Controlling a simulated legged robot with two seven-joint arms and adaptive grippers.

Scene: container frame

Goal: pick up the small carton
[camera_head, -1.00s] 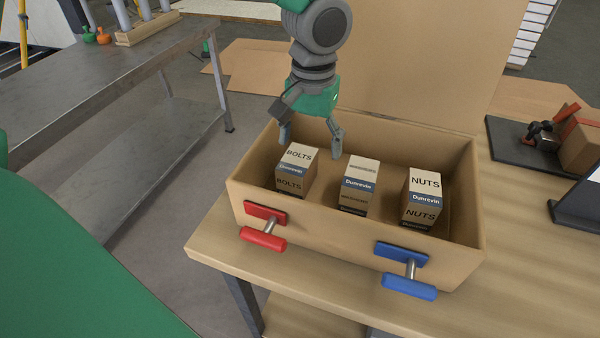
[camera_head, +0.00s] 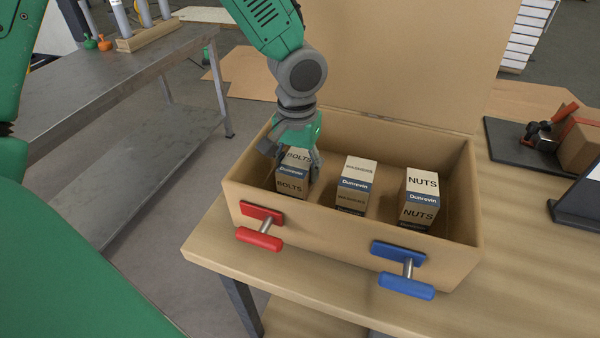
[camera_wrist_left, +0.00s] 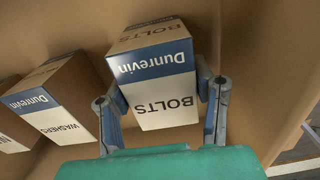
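Three small cartons stand upright in a row inside an open brown container on the wooden table. The bolts carton (camera_head: 292,182) is at the left, the washers carton (camera_head: 356,186) in the middle, the nuts carton (camera_head: 420,200) at the right. My left gripper (camera_head: 295,170) is lowered over the bolts carton, with a finger on either side of it. In the left wrist view the bolts carton (camera_wrist_left: 160,80) lies between the two open fingers (camera_wrist_left: 165,100); I cannot tell whether they touch it. My right gripper is not in view.
The container (camera_head: 330,228) has a red handle (camera_head: 260,238) and a blue handle (camera_head: 404,270) on its front wall, and its raised lid (camera_head: 400,60) stands behind. A clamp on a dark plate (camera_head: 515,150) is at the right. A metal bench (camera_head: 110,75) is at the left.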

